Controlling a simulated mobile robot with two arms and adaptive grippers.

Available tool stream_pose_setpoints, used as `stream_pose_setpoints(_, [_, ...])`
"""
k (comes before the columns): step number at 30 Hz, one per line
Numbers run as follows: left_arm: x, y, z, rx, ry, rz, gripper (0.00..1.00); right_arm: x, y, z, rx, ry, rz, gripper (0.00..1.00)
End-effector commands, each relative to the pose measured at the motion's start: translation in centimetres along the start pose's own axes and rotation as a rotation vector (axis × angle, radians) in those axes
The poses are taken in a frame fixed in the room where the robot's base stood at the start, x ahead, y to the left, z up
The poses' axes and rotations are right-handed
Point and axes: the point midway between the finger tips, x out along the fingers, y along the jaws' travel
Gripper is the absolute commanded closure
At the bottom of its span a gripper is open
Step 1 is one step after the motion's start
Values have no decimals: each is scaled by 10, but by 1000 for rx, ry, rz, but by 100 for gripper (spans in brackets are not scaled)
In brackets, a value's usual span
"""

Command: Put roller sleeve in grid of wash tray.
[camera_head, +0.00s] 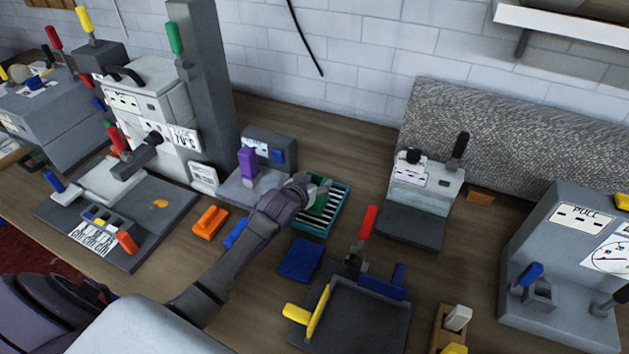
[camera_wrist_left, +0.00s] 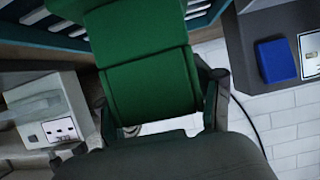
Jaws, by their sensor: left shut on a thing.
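The green roller sleeve (camera_head: 319,205) is held by my left gripper (camera_head: 306,188) at the wash tray, and partly hidden behind it. The wash tray (camera_head: 343,207) has a teal rim and a grid of white slats over a dark bottom. In the left wrist view, the sleeve (camera_wrist_left: 150,80) fills the space between the fingers of my left gripper (camera_wrist_left: 160,105), which is shut on it. The tray (camera_wrist_left: 80,38) shows behind it at the top. I cannot tell whether the sleeve touches the grid. My right gripper is out of view.
A grey fixture with a purple block (camera_head: 248,163) stands left of the tray. A blue block (camera_head: 301,259) and a dark plate with a red-handled clamp (camera_head: 368,222) lie in front. A white-faced machine (camera_head: 424,190) stands right. Bare table lies between tray and machine.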

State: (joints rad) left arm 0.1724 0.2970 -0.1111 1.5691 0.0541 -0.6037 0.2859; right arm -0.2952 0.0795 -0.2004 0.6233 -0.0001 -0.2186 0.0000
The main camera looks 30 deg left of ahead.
Motion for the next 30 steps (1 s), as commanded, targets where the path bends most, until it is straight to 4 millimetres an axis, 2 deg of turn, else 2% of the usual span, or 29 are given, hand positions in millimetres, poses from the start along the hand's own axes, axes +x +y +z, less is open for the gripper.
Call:
stream_pose_setpoints(2, [1,0,2,0,2,0,81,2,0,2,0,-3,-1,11])
stream_pose_setpoints(3, [1,0,2,0,0,0,29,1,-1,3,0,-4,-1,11])
stream_pose_setpoints(7, [1,0,2,0,0,0,8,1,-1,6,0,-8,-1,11])
stream_pose_setpoints(20, [-4,0,0,0,0,0,8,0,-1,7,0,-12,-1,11])
stream_pose_setpoints(23, [-17,0,0,0,0,0,8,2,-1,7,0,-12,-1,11])
stream_pose_setpoints(30, [-68,0,1,1,1,0,8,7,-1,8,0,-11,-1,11])
